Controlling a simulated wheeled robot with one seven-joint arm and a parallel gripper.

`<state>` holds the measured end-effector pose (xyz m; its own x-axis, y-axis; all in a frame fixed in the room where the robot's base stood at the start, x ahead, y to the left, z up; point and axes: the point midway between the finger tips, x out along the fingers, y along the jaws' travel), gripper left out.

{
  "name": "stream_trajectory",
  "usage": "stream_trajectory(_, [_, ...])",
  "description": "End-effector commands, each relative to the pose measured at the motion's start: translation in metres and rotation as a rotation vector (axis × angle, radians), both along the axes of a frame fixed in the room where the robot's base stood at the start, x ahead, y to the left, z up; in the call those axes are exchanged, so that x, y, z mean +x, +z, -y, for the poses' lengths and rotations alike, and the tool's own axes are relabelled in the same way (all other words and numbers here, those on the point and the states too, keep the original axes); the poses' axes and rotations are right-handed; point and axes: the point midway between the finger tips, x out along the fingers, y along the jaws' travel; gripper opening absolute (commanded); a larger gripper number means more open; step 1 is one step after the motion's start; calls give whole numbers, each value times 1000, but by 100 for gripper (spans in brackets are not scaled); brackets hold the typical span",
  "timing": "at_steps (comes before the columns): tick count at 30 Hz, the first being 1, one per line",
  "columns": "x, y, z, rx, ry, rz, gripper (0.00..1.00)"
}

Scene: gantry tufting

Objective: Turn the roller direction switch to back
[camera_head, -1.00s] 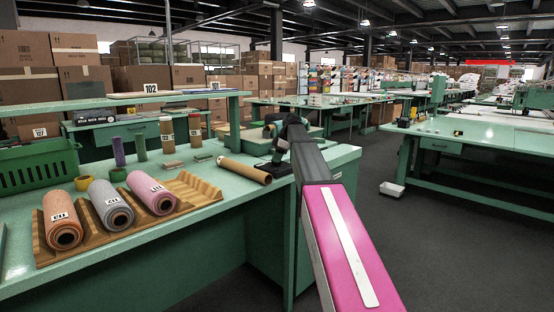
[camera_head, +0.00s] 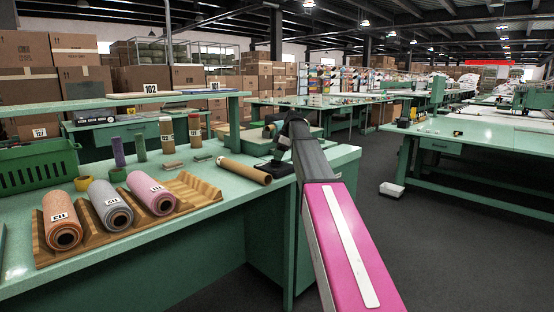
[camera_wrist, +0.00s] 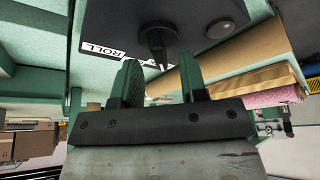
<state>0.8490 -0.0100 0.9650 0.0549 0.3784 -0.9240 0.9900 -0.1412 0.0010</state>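In the wrist view the roller direction switch (camera_wrist: 157,38) is a black pointed knob on a dark control box (camera_wrist: 110,22). A white label (camera_wrist: 103,49) reading "ROLL" lies beside it, partly hidden by a finger. My gripper (camera_wrist: 160,63) has green fingers apart, one on each side of the knob's pointed end, with gaps showing; I see no contact. In the head view my gripper is at the end of the arm over the table's right end and its fingers are hard to make out. The knob is not clear there.
A cardboard tube (camera_head: 243,170) lies on the green table (camera_head: 208,222) beside the control box. Several yarn rolls, including a pink one (camera_head: 152,194), rest on a wooden rack (camera_head: 192,193). A green crate (camera_head: 38,168) stands at left.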

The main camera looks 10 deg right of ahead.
Motion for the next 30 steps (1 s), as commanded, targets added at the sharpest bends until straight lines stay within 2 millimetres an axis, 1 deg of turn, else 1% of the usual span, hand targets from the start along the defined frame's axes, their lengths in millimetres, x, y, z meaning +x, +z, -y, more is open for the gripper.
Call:
stream_trajectory(3, [0, 21, 9, 0, -1, 1, 39])
stream_trajectory(9, [-2, 56, 23, 0, 0, 1, 39])
stream_trajectory(12, [-3, 69, 28, 0, 0, -1, 39])
stream_trajectory(15, [-4, 77, 32, 0, 0, 0, 39])
stream_trajectory(20, [-5, 84, 35, 0, 0, -1, 39])
stream_trajectory(30, [-5, 84, 35, 0, 0, -1, 39])
